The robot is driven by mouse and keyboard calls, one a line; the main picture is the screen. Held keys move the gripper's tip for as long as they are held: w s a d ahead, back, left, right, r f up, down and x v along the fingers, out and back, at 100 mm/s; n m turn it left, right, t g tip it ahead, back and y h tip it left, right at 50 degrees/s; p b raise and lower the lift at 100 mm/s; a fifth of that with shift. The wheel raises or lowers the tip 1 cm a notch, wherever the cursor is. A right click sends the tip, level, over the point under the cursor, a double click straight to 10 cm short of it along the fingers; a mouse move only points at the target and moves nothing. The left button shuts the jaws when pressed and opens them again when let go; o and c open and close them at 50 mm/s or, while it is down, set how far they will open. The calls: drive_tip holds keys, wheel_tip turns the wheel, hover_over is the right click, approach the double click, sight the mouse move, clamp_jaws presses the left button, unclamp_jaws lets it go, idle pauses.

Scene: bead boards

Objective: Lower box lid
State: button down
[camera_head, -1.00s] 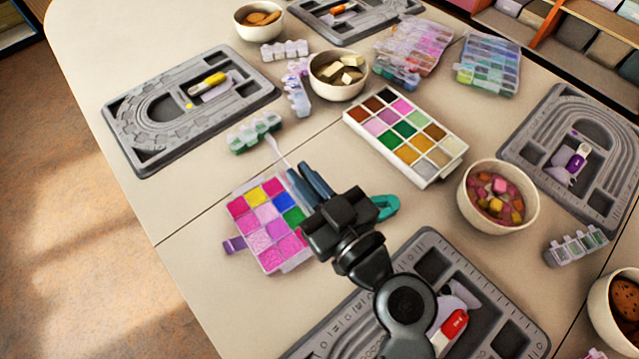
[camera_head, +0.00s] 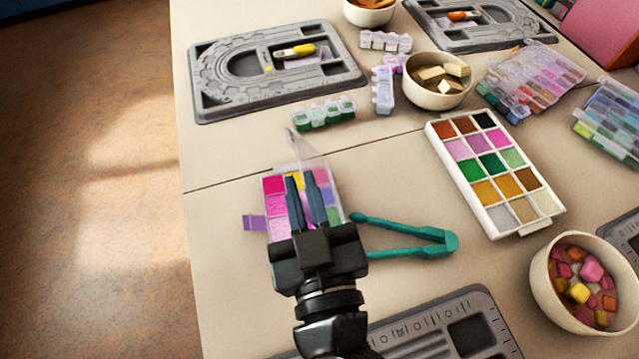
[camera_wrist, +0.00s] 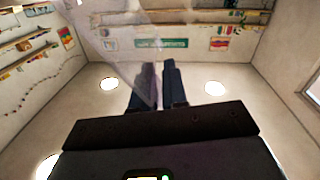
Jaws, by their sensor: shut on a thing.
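The bead box (camera_head: 274,207), with pink, yellow and purple compartments, lies on the table, partly hidden behind my gripper. Its clear lid (camera_head: 306,146) stands up, tilted, at the box's far side; its see-through outline is hard to trace. My gripper (camera_head: 305,177) is over the box, its fingers close together and shut on the lid. In the wrist view the clear lid (camera_wrist: 125,55) reaches up and left from my fingertips (camera_wrist: 158,68). A purple tab (camera_head: 254,222) sticks out at the box's left side.
Teal tweezers (camera_head: 415,243) lie right of my gripper. A white bead tray (camera_head: 487,212) and a bowl of pink and yellow pieces (camera_head: 541,285) stand farther right. A grey bead board (camera_head: 484,296) is in front. Table left of the box is clear.

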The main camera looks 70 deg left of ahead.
drive_tip(key=shift+d+f, duration=0.1)
drive_tip(key=shift+f, duration=0.4)
drive_tip(key=c, duration=1.4)
unclamp_jaws()
drive_tip(key=shift+c, duration=0.2)
drive_tip(key=shift+o, duration=0.7)
drive_tip(key=shift+r, duration=0.2)
drive_tip(key=d, duration=0.2)
drive_tip(key=d+b, duration=0.1)
drive_tip(key=d, duration=0.1)
drive_tip(key=s+d+b, duration=0.1)
drive_tip(key=d, duration=0.1)
drive_tip(key=shift+d+f, duration=0.15)
drive_tip(key=shift+d, duration=0.15)
drive_tip(key=shift+s+d, duration=0.1)
drive_tip(key=shift+d, duration=0.4)
